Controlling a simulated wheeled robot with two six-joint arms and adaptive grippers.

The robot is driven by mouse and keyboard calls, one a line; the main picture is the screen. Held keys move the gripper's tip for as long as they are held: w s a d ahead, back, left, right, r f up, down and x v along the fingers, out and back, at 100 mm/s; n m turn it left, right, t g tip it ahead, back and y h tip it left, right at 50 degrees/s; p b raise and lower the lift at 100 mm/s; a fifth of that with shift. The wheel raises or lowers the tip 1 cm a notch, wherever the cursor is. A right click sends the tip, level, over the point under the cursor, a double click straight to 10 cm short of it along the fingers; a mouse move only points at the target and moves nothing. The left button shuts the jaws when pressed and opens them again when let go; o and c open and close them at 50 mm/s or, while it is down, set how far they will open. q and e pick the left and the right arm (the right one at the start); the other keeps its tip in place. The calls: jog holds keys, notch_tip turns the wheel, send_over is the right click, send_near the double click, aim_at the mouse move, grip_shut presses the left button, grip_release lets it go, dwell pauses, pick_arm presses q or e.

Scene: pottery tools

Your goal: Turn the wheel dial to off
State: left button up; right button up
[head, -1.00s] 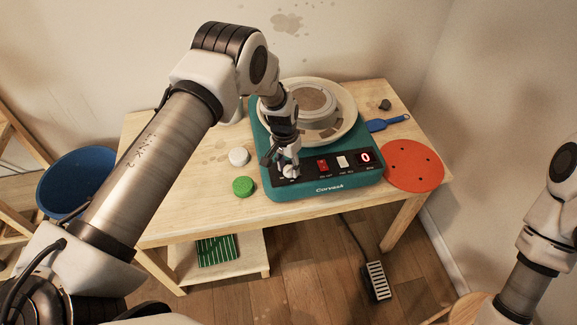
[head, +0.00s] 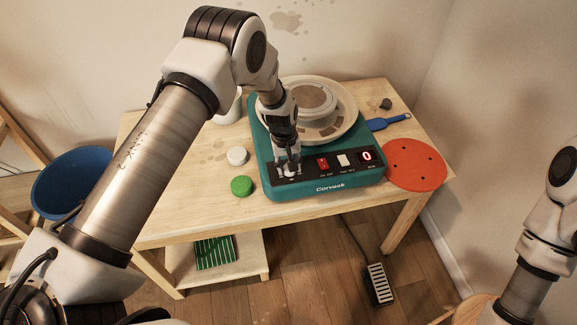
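The teal pottery wheel (head: 270,187) stands on the wooden table, with a black control panel along its front. The wheel dial is at the panel's left end and is mostly hidden by my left gripper (head: 288,170). That gripper points down with its fingertips at the dial, one on each side of it. I cannot tell whether they press on it, nor which way the dial points. The red display (head: 367,156) at the panel's right end reads 0. My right gripper is out of view; only part of that arm shows at the right edge.
A red rocker switch (head: 323,163) and a white switch (head: 344,160) sit right of the dial. A green round piece (head: 241,186) and a white one (head: 237,156) lie left of the wheel. An orange disc (head: 415,165) and a blue-handled tool (head: 390,122) lie to its right.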

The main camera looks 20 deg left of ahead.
aim_at(286, 170)
pick_arm(q)
jog(key=shift+s+f+n, duration=0.1)
jog(key=shift+n, duration=1.4)
jog(key=shift+d, duration=0.1)
jog(key=o, duration=1.1)
jog(key=shift+o, duration=0.2)
notch_tip(286, 170, up, 12)
jog(key=shift+s+a, duration=0.3)
jog(key=shift+a, duration=0.15)
